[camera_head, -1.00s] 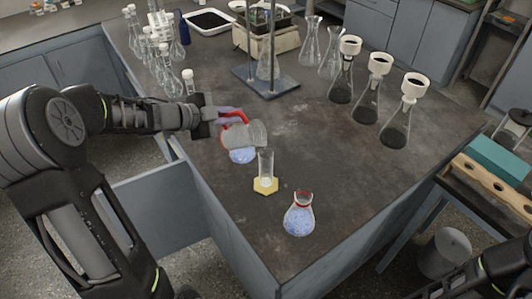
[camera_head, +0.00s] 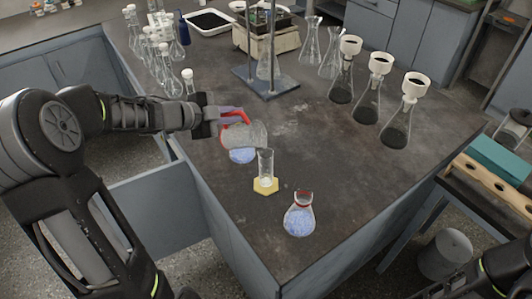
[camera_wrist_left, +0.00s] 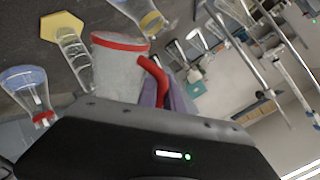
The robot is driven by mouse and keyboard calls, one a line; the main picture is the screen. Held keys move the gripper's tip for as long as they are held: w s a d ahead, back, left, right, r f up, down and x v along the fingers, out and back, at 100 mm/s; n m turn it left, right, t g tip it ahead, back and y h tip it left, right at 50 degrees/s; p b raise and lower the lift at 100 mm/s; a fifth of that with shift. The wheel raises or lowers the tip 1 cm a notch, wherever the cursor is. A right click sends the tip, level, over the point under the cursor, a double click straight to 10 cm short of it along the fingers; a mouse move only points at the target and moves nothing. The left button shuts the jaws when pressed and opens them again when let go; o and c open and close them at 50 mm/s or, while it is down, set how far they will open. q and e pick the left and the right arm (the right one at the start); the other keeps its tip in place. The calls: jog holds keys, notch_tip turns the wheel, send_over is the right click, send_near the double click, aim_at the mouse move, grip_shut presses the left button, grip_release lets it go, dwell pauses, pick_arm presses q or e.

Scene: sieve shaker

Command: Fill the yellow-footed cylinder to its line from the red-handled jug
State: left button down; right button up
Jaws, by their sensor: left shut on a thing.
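My left gripper (camera_head: 213,121) is shut on the red handle of the jug (camera_head: 245,134). The jug is held in the air, tilted with its mouth toward the right, close to the top of the cylinder. The clear cylinder (camera_head: 265,163) stands upright on its yellow six-sided foot (camera_head: 265,186); a pale layer shows low in it. In the left wrist view the jug (camera_wrist_left: 118,70) shows a red rim band beside the cylinder (camera_wrist_left: 74,55). The liquid level against the line is too small to tell. My right gripper is not in view; only part of that arm shows at bottom right.
A red-necked flask of blue liquid (camera_head: 299,219) stands right of the cylinder near the bench edge. Another blue-filled vessel (camera_head: 242,156) sits behind it, partly under the jug. Several funnel-topped flasks (camera_head: 396,124) stand at right, and a stand (camera_head: 266,82) behind. The bench middle is clear.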

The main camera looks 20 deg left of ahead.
pick_arm(q)
jog(key=shift+d+m+y+b, duration=0.25)
jog(key=shift+m+y+b, duration=0.05)
jog(key=shift+b, duration=0.35)
dwell(1.2)
jog(key=shift+d+r, duration=0.1)
jog(key=shift+r, duration=0.1)
dwell(1.6)
jog(key=shift+f, duration=0.1)
jog(key=a+r+p, duration=0.1)
jog(key=p, duration=0.2)
jog(key=shift+n+h, duration=0.4)
jog(key=f, duration=0.1)
jog(key=f+n+h, duration=0.1)
jog(key=shift+a+f, duration=0.2)
jog(key=shift+f, duration=0.2)
jog(key=shift+w+a+f, duration=0.1)
jog(key=shift+a, duration=0.05)
jog(key=shift+d, duration=0.2)
jog(key=shift+a, duration=0.1)
